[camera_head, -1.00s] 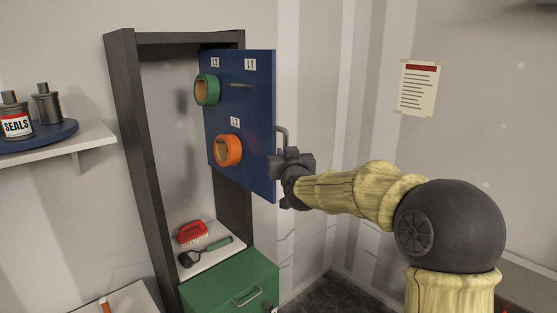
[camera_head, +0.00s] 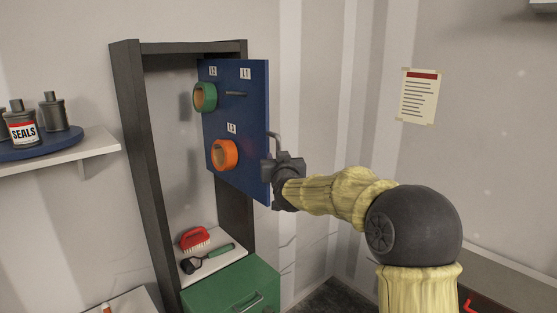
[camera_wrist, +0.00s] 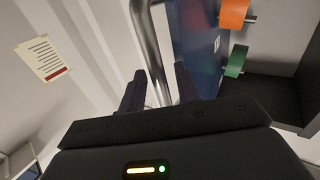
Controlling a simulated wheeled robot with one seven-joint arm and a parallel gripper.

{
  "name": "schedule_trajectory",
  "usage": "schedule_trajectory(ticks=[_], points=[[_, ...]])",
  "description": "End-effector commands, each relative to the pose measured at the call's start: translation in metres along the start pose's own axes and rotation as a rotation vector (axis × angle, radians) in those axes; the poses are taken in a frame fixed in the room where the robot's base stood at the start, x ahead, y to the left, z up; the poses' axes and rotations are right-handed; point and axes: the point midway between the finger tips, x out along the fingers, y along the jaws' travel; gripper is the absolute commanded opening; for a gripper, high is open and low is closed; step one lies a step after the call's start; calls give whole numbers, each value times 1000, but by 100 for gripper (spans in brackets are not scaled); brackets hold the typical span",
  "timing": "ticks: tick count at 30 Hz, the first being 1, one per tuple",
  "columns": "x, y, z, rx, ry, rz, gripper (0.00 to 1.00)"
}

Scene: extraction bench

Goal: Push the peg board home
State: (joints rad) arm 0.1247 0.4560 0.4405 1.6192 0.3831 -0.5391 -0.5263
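The blue peg board (camera_head: 246,130) stands partly out of a tall dark frame (camera_head: 150,170), its right edge beyond the right post. It carries a green roll (camera_head: 204,97), an orange roll (camera_head: 224,155) and a bare peg (camera_head: 236,94). My gripper (camera_head: 272,170) is at the metal handle (camera_head: 277,140) on the board's outer edge. In the wrist view the handle bar (camera_wrist: 147,35) runs between my two fingers (camera_wrist: 160,88), which lie close on both sides of it. The bar's lower end is hidden behind my gripper body.
Below the board are a red brush (camera_head: 195,238), a green-handled tool (camera_head: 208,259) and a green drawer unit (camera_head: 235,285). A shelf (camera_head: 95,146) at left bears tins on a blue turntable (camera_head: 40,146). A notice (camera_head: 419,96) hangs on the right wall.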

Motion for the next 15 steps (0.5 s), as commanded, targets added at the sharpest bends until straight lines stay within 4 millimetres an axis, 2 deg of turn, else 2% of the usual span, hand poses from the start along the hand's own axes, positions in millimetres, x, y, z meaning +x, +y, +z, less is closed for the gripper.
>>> schedule_trajectory(ticks=[8,15], points=[[-11,0,2,-1,0,-1,32],[-44,0,4,-2,0,-1,32]])
